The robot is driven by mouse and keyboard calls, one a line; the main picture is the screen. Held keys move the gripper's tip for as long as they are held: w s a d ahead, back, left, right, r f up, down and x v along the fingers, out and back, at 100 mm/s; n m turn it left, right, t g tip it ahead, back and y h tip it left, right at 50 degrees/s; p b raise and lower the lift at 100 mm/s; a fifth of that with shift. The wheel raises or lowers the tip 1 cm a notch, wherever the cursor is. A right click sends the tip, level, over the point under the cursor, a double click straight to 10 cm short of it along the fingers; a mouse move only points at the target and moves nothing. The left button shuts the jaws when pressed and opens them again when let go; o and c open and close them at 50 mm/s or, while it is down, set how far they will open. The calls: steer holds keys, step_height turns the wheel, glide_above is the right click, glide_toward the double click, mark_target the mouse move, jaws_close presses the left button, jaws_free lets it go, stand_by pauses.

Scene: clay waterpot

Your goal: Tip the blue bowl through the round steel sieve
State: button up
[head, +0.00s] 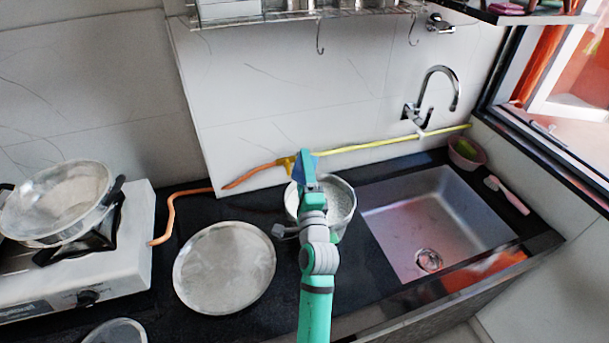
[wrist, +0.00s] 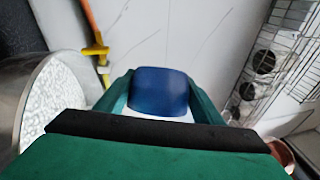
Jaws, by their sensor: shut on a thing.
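My gripper (head: 307,172) is shut on the blue bowl, at the back rim of a round steel vessel. In the head view only a small blue patch of the bowl (head: 314,162) shows beside the green fingers. In the wrist view the bowl (wrist: 160,92) sits between both fingers; its inside is hidden. The round steel vessel, which looks like the sieve (head: 343,207), stands on the black counter under my arm, partly covered by it. Its pale speckled inside (wrist: 62,112) shows at left in the wrist view, beside the bowl. I cannot tell the bowl's contents.
A flat steel plate (head: 225,268) lies left of the vessel. A steel pan (head: 58,203) sits on the white stove (head: 130,255) at far left. The sink (head: 440,215) is at right. An orange and yellow hose (head: 350,150) runs along the wall behind.

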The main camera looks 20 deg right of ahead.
steer(key=shift+d+r, duration=0.1)
steer(key=shift+s+d+r+m+t, duration=0.1)
steer(key=shift+m+t, duration=0.05)
steer(key=shift+m, duration=0.25)
steer(key=shift+s+d+m+t, duration=0.1)
steer(key=shift+m+t, duration=0.05)
steer(key=shift+m, duration=0.25)
steer(key=shift+d+m+h, duration=0.1)
steer(key=shift+m+h, duration=0.3)
steer(key=shift+m, duration=0.2)
steer(key=shift+r, duration=0.1)
steer(key=shift+r+n, duration=0.6)
steer(key=shift+r, duration=0.2)
steer(key=shift+a+r+n+y, duration=0.3)
steer(key=shift+r+n+y, duration=0.1)
steer(key=shift+r+n, duration=0.1)
steer(key=shift+f, duration=0.1)
